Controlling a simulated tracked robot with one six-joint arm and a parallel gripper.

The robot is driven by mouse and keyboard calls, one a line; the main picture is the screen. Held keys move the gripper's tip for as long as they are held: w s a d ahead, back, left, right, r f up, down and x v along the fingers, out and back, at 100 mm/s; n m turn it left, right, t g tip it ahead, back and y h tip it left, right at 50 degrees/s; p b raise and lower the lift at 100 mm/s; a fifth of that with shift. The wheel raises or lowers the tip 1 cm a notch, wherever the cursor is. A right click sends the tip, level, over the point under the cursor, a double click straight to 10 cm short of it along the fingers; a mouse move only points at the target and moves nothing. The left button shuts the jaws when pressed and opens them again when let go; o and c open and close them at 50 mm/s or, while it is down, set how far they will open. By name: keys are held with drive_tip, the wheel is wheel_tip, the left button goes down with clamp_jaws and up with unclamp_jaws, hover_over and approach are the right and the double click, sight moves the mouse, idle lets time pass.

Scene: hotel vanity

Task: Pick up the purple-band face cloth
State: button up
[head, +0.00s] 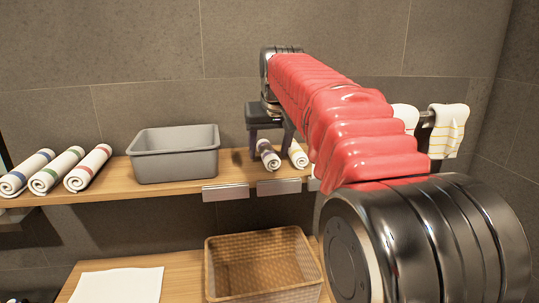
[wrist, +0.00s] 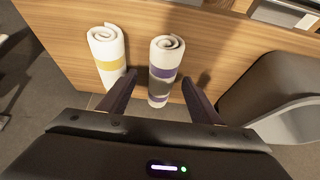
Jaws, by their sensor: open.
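The purple-band face cloth (wrist: 167,49) is a rolled white cloth with a purple band and a greyish one, lying on the wooden shelf in the wrist view. In the head view it shows partly (head: 268,157) below my gripper (head: 270,143). My gripper is open, and in the wrist view its two fingers (wrist: 158,82) stand on either side of the cloth's roll. I cannot tell whether either finger touches it. A yellow-band rolled cloth (wrist: 107,53) lies just left of the left finger in the wrist view, and its end shows right of the purple-band one in the head view (head: 298,156).
A grey bin (head: 176,153) stands on the shelf (head: 110,183), close by the right finger's side in the wrist view (wrist: 285,85). Several rolled cloths (head: 58,170) lie at far left. A wicker basket (head: 262,268) is below. Towels hang (head: 449,130) at right.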

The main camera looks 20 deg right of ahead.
drive_tip(key=shift+c, duration=0.2)
drive_tip(key=c, duration=1.1)
